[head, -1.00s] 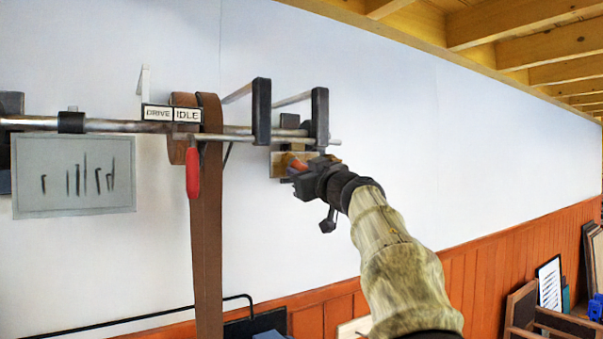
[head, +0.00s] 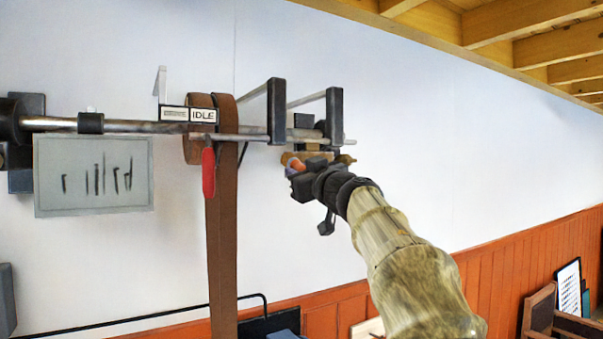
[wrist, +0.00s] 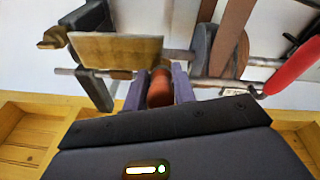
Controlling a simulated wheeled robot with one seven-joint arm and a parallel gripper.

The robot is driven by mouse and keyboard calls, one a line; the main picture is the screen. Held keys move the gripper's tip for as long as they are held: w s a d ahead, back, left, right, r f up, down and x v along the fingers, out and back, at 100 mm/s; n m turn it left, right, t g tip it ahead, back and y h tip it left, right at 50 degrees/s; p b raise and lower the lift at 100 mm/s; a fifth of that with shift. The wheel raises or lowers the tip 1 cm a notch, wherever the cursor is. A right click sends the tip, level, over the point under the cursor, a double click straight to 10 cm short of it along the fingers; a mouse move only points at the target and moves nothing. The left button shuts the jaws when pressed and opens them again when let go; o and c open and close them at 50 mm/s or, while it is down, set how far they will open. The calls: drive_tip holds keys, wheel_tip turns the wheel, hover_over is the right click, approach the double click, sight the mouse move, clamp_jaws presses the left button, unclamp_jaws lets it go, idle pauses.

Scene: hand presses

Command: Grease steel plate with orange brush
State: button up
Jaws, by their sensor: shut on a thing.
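My gripper (head: 296,168) is raised at the wall, just below the right end of the overhead shaft. It is shut on the orange brush (head: 297,163). In the wrist view the brush's orange-red, rounded part (wrist: 159,88) sits between the two purplish-grey fingers (wrist: 159,95). A flat tan block (wrist: 115,50) lies beyond the fingers; I cannot tell whether it belongs to the brush or to the shaft fittings. I cannot pick out the steel plate with certainty, nor see whether the brush touches anything.
Two dark hangers (head: 276,110) carry the metal shaft (head: 130,126) close above my gripper. A brown belt (head: 222,230) and a red handle (head: 209,172) hang to the left. A grey board with tool shapes (head: 95,200) is farther left. The white wall at right is clear.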

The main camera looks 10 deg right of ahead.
drive_tip(key=r+v, duration=0.1)
drive_tip(key=v, duration=0.5)
drive_tip(key=shift+d+r, duration=0.2)
drive_tip(key=v, duration=0.3)
drive_tip(key=shift+d+r, duration=0.1)
drive_tip(key=shift+r, duration=0.2)
idle(0.7)
